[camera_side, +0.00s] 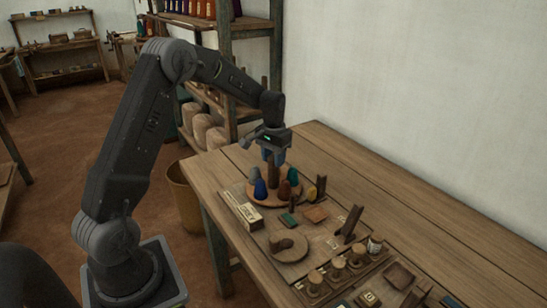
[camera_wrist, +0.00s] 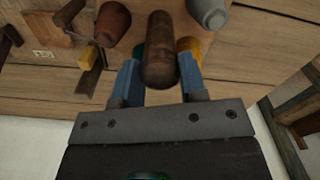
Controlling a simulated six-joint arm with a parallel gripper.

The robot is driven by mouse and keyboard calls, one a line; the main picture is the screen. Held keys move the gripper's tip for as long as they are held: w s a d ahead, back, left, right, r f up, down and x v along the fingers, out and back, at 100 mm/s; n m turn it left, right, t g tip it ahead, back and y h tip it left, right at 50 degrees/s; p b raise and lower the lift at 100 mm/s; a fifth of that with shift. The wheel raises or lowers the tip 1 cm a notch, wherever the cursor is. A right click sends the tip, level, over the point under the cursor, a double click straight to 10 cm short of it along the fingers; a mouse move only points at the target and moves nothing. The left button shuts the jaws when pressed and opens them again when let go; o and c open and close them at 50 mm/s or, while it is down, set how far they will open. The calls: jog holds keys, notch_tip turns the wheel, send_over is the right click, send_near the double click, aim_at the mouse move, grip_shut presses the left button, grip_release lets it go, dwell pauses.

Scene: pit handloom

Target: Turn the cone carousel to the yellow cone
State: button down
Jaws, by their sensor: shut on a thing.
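The cone carousel (camera_side: 268,206) is a round wooden disc with small coloured cones around a dark wooden centre post (camera_side: 273,173). A blue cone (camera_side: 260,189), a grey-blue cone (camera_side: 254,174) and a reddish cone (camera_side: 284,189) show in the side view. My gripper (camera_side: 273,156) points down over the carousel, shut on the centre post. In the wrist view its blue fingers (camera_wrist: 160,78) stand either side of the post (camera_wrist: 160,45). The yellow cone (camera_wrist: 190,48) is partly hidden behind the right finger. A green cone (camera_wrist: 138,50) is mostly hidden behind the left finger and post.
Green and brown blocks, a dark wooden stand (camera_side: 350,225), a round notched wooden piece (camera_side: 288,246) and a rack of jars (camera_side: 337,268) stand to the right. The bench's back right is clear.

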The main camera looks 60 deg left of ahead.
jog(key=shift+m, duration=0.4)
jog(key=m, duration=0.2)
jog(key=shift+m, duration=0.4)
jog(key=m, duration=0.3)
jog(key=shift+m, duration=0.4)
jog(key=m, duration=0.6)
jog(key=shift+m, duration=0.4)
jog(key=c, duration=0.7)
grip_release()
notch_tip(320, 180, up, 14)
jog(key=shift+f, duration=0.1)
